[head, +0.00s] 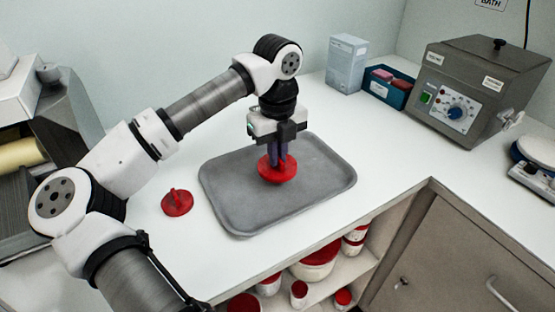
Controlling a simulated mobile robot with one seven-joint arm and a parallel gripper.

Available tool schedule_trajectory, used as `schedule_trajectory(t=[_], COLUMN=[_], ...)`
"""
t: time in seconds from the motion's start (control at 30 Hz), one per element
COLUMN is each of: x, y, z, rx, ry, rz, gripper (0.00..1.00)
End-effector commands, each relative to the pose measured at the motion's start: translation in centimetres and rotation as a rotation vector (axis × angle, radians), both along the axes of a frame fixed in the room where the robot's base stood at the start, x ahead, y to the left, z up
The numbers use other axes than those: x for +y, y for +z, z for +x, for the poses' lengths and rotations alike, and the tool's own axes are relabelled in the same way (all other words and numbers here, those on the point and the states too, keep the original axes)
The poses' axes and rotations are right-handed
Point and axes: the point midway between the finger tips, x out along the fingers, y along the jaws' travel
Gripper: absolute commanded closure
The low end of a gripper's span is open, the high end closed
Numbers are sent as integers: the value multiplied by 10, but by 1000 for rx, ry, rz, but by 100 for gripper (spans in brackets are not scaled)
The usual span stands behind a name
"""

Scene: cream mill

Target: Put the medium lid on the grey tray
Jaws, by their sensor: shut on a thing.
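The grey tray (235,209) lies flat on the white counter. My gripper (279,160) points down over the tray's middle and is shut on a red lid (278,175). The lid is at or just above the tray's surface; I cannot tell whether it touches. A second, smaller-looking red lid (177,203) with an upright handle lies on the counter left of the tray. The top of the held lid is partly hidden by my fingers.
A grey water bath (480,90) with a dial stands at the back right, beside a blue box (390,88) and a pale carton (346,64). A scale (535,165) is at the right edge. Red-lidded tubs (315,262) stand on the shelf below. Counter right of the tray is clear.

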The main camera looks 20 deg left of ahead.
Motion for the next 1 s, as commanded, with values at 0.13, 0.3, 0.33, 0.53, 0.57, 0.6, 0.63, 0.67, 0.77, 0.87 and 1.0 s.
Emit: schedule_trajectory(t=[0.13, 0.3, 0.33, 0.53, 0.57, 0.6, 0.63, 0.67, 0.77, 0.87, 1.0], x=[0, 0, 0, 0, 0, 0, 0, 0, 0, 0, 0], y=[-22, -26, -26, -30, -31, -29, -29, -29, -29, -29, -28], z=[0, 0, 0, 0, 0, 0, 0, 0, 0, 0, 0], rx=[1, -1, -1, 0, 0, -1, 0, 0, -1, -1, -1], ry=[0, 0, 0, 0, 0, 0, 0, 0, 0, 0, 0], rz=[-3, -1, -1, 0, 0, -1, 0, 0, -1, -1, -1], gripper=[100, 100, 100, 100, 100, 87, 83, 79, 70, 70, 70])
